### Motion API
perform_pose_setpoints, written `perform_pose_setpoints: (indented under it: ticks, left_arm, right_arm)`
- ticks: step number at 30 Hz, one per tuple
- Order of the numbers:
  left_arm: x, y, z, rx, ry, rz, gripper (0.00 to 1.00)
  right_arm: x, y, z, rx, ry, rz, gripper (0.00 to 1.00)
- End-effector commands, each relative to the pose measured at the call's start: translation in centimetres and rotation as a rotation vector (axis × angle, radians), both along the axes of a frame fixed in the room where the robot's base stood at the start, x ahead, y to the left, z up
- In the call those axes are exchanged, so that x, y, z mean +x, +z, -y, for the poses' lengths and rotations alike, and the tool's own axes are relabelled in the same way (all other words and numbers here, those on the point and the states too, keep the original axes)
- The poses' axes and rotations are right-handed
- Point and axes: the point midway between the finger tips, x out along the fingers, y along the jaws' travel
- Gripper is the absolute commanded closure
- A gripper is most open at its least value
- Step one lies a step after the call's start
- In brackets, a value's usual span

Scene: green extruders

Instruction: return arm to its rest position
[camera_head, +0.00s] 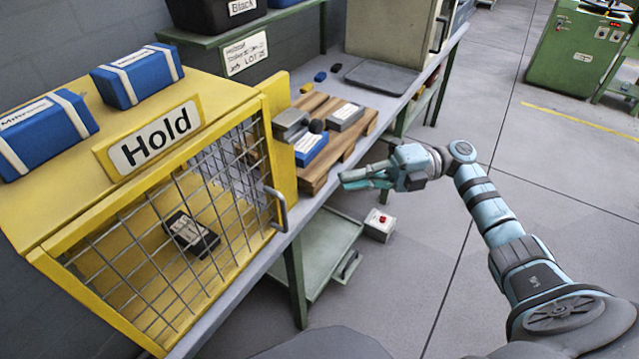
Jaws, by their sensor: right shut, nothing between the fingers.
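My right arm (490,205) comes in from the lower right and reaches left toward the workbench. My right gripper (352,180) is at its end, just off the front edge of the bench, to the right of the wooden pallet. Its fingers are shut and hold nothing. My left gripper and left arm are not in view.
A yellow "Hold" cage (235,96) with a mesh door stands on the bench at left, a dark box (192,235) inside. A wooden pallet (318,178) bears several boxes. A grey-green shelf (322,262) sits below. The floor (420,270) around my arm is mostly clear.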

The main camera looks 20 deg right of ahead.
Motion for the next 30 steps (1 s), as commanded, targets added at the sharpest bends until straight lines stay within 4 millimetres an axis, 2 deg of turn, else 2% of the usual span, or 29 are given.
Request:
perform_pose_setpoints:
  ticks: [3, 8, 10, 11, 13, 14, 15, 16, 17, 18, 19, 20, 21, 22, 23, 24, 26, 27, 29, 30]
  left_arm:
    - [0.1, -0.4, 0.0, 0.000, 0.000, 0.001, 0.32]
    - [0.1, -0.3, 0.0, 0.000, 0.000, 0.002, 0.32]
    - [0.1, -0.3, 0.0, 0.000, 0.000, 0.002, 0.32]
    - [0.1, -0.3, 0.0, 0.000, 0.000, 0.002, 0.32]
    - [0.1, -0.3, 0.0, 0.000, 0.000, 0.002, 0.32]
    - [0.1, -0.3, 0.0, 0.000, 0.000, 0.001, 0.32]
    - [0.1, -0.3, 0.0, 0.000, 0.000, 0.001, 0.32]
    - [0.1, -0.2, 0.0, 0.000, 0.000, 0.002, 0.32]
    - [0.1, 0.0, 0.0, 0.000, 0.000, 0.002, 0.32]
    - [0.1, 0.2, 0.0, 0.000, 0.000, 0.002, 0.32]
    - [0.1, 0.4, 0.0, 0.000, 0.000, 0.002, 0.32]
    - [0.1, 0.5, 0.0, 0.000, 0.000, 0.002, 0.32]
    - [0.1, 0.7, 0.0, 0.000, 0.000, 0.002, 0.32]
    - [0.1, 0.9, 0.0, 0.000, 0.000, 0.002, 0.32]
    - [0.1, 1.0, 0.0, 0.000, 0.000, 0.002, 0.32]
    - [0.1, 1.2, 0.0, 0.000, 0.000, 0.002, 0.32]
    - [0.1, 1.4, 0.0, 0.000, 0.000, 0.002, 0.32]
    - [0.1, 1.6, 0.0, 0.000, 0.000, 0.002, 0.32]
    - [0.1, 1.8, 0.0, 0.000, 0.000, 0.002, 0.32]
    - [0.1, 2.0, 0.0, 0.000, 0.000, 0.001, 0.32]
  right_arm:
    - [-0.3, -0.1, 1.3, 0.000, 0.000, 0.000, 1.00]
    - [-0.4, 0.0, 1.5, 0.002, 0.000, 0.002, 1.00]
    - [0.4, 0.2, 1.7, 0.006, -0.035, 0.009, 1.00]
    - [1.1, 0.5, 1.9, 0.018, -0.071, 0.015, 1.00]
    - [4.1, 1.5, 3.3, 0.079, -0.218, 0.024, 1.00]
    - [5.8, 2.1, 4.5, 0.121, -0.310, 0.022, 1.00]
    - [8.5, 2.5, 6.5, 0.203, -0.457, 0.005, 1.00]
    - [10.5, 2.0, 8.5, 0.280, -0.590, -0.032, 1.00]
    - [12.2, 0.4, 10.8, 0.359, -0.730, -0.097, 1.00]
    - [13.6, -3.0, 13.5, 0.446, -0.906, -0.202, 1.00]
    - [14.0, -6.0, 15.3, 0.496, -1.023, -0.285, 1.00]
    - [13.9, -9.1, 16.7, 0.533, -1.127, -0.368, 1.00]
    - [13.2, -13.4, 18.1, 0.569, -1.252, -0.479, 1.00]
    - [12.2, -16.7, 18.9, 0.586, -1.334, -0.561, 1.00]
    - [11.0, -19.9, 19.4, 0.598, -1.413, -0.642, 1.00]
    - [9.0, -24.1, 19.7, 0.606, -1.508, -0.750, 1.00]
    - [5.4, -30.0, 19.4, 0.603, -1.635, -0.909, 1.00]
    - [2.5, -33.6, 18.9, 0.593, -1.712, -1.014, 1.00]
    - [-2.2, -38.5, 17.6, 0.569, -1.814, -1.168, 1.00]
    - [-5.6, -41.4, 16.5, 0.547, -1.875, -1.270, 1.00]
